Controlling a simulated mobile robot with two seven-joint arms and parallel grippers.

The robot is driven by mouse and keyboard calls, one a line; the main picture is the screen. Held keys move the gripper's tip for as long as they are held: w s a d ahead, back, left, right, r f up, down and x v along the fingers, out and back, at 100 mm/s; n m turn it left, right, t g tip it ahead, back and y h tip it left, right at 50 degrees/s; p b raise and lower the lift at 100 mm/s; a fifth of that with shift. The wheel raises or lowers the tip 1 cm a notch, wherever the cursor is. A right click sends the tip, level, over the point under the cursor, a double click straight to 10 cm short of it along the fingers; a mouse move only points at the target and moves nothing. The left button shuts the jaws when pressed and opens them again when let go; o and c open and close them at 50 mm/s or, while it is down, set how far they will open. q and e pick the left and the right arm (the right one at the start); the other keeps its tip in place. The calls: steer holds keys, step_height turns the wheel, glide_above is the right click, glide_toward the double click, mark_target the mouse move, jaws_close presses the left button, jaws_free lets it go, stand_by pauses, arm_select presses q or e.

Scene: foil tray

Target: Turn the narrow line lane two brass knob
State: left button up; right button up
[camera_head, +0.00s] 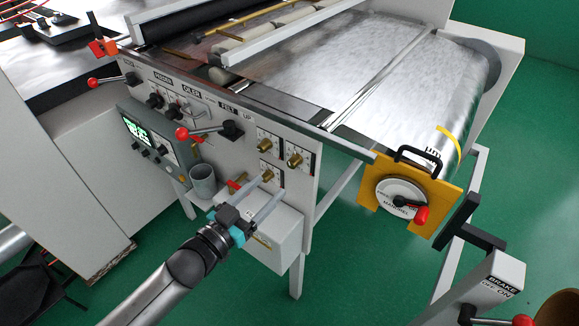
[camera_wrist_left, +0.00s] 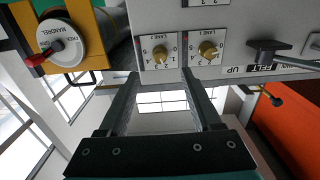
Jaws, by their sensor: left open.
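Several brass knobs sit on white scale plates on the machine's front panel. In the head view there is an upper left knob (camera_head: 265,145), an upper right knob (camera_head: 294,160) and a lower knob (camera_head: 267,176). Neither is touched. My right gripper is not in view.
A red-tipped lever (camera_head: 182,134) and a grey cup (camera_head: 203,181) are left of the knobs. A white box (camera_head: 275,240) hangs below. The yellow mandrel plate (camera_head: 440,195) with a red crank handle stands right. Green floor is open in front.

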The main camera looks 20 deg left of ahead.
mark_target(291, 166)
arm_select(q)
steer(key=x, duration=0.9)
steer(key=shift+f+b, duration=0.1)
steer(key=shift+b, duration=0.25)
jaws_close()
